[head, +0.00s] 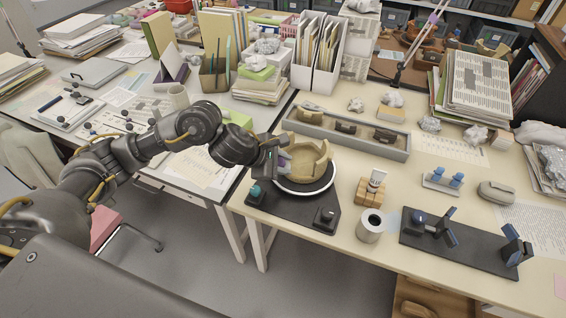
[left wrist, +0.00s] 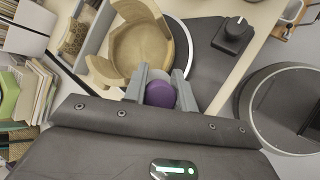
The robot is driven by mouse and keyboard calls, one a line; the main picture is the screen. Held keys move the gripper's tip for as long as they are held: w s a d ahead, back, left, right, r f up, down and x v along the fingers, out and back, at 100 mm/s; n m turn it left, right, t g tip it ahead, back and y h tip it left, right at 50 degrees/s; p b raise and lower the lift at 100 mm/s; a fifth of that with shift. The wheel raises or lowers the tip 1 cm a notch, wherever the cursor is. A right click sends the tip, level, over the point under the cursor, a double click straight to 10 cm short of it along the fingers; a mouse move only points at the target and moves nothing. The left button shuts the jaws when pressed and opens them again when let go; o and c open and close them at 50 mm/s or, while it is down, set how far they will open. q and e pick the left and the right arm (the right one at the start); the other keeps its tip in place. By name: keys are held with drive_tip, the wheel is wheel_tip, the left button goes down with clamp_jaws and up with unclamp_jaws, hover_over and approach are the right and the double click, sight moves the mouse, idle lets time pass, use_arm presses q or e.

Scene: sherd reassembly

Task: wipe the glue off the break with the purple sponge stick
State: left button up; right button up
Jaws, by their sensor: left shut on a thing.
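A tan bowl (head: 312,165) with a jagged, broken rim stands on a white turntable disc (head: 306,191) with a dark base. In the left wrist view the bowl (left wrist: 142,48) shows its hollow inside and a gap in its wall. My left gripper (head: 273,160) is at the bowl's left side. In the left wrist view its fingers (left wrist: 162,80) are shut on the purple sponge stick (left wrist: 160,95), whose purple end faces the camera. Its far end is near the gap, and I cannot tell whether it touches the break. No glue can be made out. My right gripper is out of view.
A grey compartment tray (head: 343,133) holding sherds lies behind the bowl. A wooden block (head: 370,192), a white roll (head: 370,226) and a dark clamp stand (head: 455,249) are to the right. File boxes (head: 317,55) stand at the back. A knob (head: 325,215) sits on the turntable base.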

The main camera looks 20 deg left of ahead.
use_arm(q)
drive_tip(key=shift+f, duration=0.4)
drive_tip(key=shift+d+p, duration=0.85)
drive_tip(key=shift+d, duration=2.35)
wheel_tip(320, 180, up, 9)
drive_tip(key=s+p, duration=0.2)
drive_tip(key=p, duration=0.5)
drive_tip(key=shift+s+a, duration=0.1)
drive_tip(key=shift+a, duration=0.05)
